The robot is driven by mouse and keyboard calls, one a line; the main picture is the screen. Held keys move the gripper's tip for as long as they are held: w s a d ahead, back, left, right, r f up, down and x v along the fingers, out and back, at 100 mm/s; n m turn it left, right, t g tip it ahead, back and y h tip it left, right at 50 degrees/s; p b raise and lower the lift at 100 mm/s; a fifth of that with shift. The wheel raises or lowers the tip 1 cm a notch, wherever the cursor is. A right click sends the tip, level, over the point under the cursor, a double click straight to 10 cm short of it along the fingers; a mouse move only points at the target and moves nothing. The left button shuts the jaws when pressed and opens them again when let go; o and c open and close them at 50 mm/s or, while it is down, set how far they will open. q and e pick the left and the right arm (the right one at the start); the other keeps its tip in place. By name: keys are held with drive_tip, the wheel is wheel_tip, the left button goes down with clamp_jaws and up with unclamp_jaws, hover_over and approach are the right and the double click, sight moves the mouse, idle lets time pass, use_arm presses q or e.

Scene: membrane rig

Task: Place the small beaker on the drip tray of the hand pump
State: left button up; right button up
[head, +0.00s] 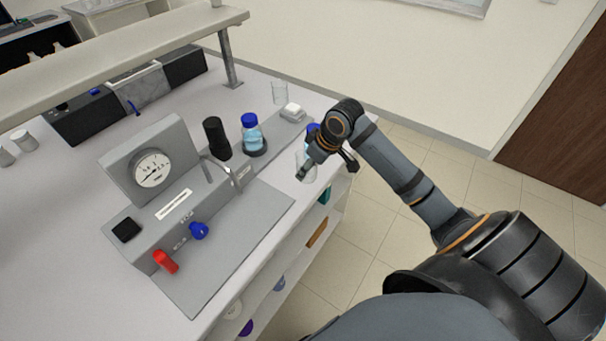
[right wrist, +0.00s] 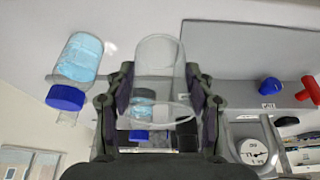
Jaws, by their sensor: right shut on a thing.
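The small beaker (head: 306,168) is clear glass. My right gripper (head: 316,156) is shut on it near the right edge of the bench in the head view. In the right wrist view the beaker (right wrist: 160,62) sits between the two fingers (right wrist: 159,98). The hand pump is a grey unit with a round gauge (head: 152,171), a metal spout (head: 222,166), and red (head: 165,262) and blue (head: 199,231) handles. Its flat grey drip tray (head: 240,243) lies in front, to the left of the beaker, and looks empty. My left gripper is not in view.
A blue-capped bottle of blue liquid (head: 253,139) and a black cylinder (head: 216,139) stand behind the tray. A clear glass vessel (head: 279,92) and a white item (head: 292,111) stand farther back. Another blue cap shows partly behind my gripper. A shelf (head: 120,48) overhangs the bench.

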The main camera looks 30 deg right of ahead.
drive_tip(key=w+f, duration=0.2)
drive_tip(key=w+d+f, duration=0.1)
drive_tip(key=w+f, duration=0.2)
drive_tip(key=shift+d+f+p, duration=0.1)
drive_tip(key=shift+f+p, duration=0.2)
drive_tip(key=shift+p, duration=0.05)
drive_tip(key=f+p, duration=0.1)
drive_tip(key=f, duration=0.2)
drive_tip(key=shift+w+f+p, duration=0.2)
drive_tip(key=shift+p, duration=0.15)
drive_tip(key=shift+f, duration=0.15)
drive_tip(key=shift+f, duration=0.1)
drive_tip(key=o, duration=1.2)
drive_tip(key=shift+c, duration=0.2)
